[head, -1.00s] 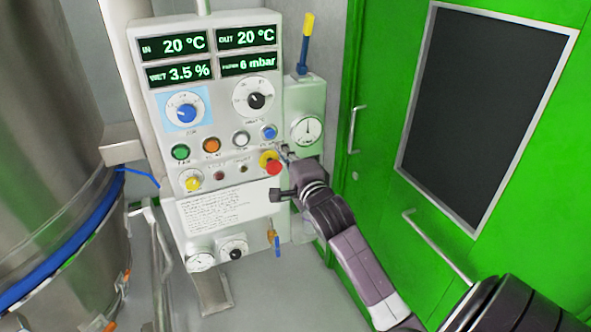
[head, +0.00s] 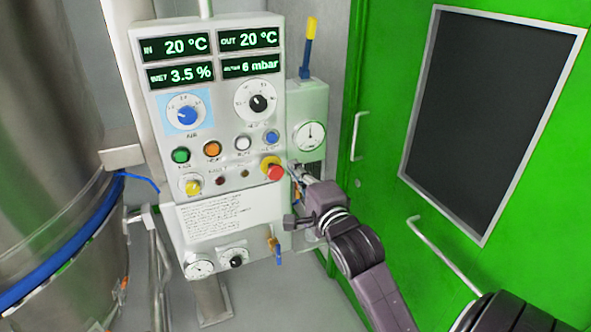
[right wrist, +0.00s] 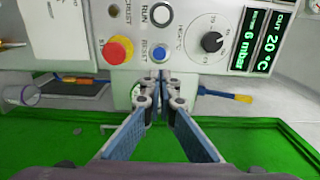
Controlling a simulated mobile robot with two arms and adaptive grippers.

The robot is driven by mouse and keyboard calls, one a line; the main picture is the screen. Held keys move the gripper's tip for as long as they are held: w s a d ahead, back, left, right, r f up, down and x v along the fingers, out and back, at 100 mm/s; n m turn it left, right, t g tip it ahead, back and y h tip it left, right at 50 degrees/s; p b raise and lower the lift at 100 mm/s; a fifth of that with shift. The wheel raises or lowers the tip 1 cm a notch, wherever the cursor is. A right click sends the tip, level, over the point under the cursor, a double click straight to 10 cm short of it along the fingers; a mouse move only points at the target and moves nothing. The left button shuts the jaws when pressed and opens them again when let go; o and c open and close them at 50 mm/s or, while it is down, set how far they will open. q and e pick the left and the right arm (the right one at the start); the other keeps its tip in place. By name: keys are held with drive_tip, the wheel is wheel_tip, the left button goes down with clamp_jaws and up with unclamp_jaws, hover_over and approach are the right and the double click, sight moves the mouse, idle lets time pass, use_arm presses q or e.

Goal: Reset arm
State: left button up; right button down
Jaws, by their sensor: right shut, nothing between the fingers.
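My right gripper (head: 294,168) is in front of the control panel (head: 222,110), just right of the red emergency stop button (head: 275,172) on its yellow base. In the right wrist view the gripper (right wrist: 160,80) has its two fingertips together with nothing between them, below the blue button (right wrist: 158,53). The red button also shows there (right wrist: 115,52), left of the fingers. I cannot tell whether the fingertips touch the panel's side. My left gripper is not in view.
A green door (head: 400,215) with a dark window and bar handle stands to the right. A large steel vessel (head: 55,130) with a blue band fills the left. A blue-and-yellow lever (head: 308,45) rises beside the panel. Grey floor (head: 265,300) shows below.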

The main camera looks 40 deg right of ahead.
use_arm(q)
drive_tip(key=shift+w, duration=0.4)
